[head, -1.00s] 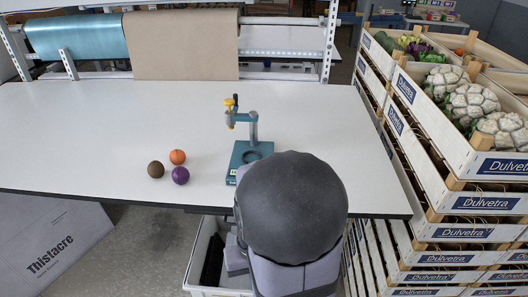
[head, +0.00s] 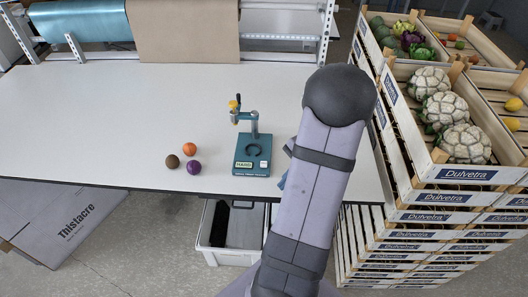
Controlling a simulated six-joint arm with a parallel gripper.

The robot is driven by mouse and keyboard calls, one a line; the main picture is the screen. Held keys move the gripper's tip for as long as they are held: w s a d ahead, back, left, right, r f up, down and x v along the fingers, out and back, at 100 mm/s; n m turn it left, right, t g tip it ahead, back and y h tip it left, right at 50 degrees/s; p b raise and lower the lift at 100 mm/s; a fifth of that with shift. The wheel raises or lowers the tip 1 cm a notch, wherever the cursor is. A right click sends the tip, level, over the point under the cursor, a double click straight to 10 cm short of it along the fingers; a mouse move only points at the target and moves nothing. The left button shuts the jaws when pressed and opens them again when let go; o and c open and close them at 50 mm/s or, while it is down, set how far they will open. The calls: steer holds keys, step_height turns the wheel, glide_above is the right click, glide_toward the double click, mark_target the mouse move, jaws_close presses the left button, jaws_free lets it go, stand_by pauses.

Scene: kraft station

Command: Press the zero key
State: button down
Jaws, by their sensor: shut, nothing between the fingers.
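A teal bench device (head: 252,170) with an upright post, a grey arm and a yellow-topped part stands near the table's front edge. A dark ring lies on its base. The base's front carries a small pale panel (head: 243,165) that seems to read "HARD". A small whitish square (head: 264,164) sits to its right; I cannot tell whether this is the zero key. My arm rises just right of the device. Small grey-blue parts show at the arm's left side, close to the base, but my gripper's fingers are hidden behind the arm.
Orange (head: 190,149), brown (head: 172,161) and purple (head: 194,168) balls lie left of the device on the white table (head: 100,110). Stacked crates (head: 440,172) with cauliflowers stand close on the right. A white bin (head: 232,256) is below the table.

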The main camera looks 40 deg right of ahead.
steer(key=w+d+r+m+t, duration=0.2)
steer(key=w+d+r, duration=0.1)
steer(key=w, duration=0.3)
step_height(320, 180, up, 6)
steer(key=m+t, duration=0.2)
steer(key=t, duration=0.1)
glide_above(267, 167)
steer(key=shift+w+d+f+y, duration=0.1)
steer(key=shift+w+d+y, duration=0.2)
steer(key=shift+f, duration=0.25)
step_height(267, 167, down, 8)
steer(key=b, duration=0.7)
steer(key=shift+f, duration=0.25)
stand_by(0.9)
steer(key=shift+f+b, duration=0.4)
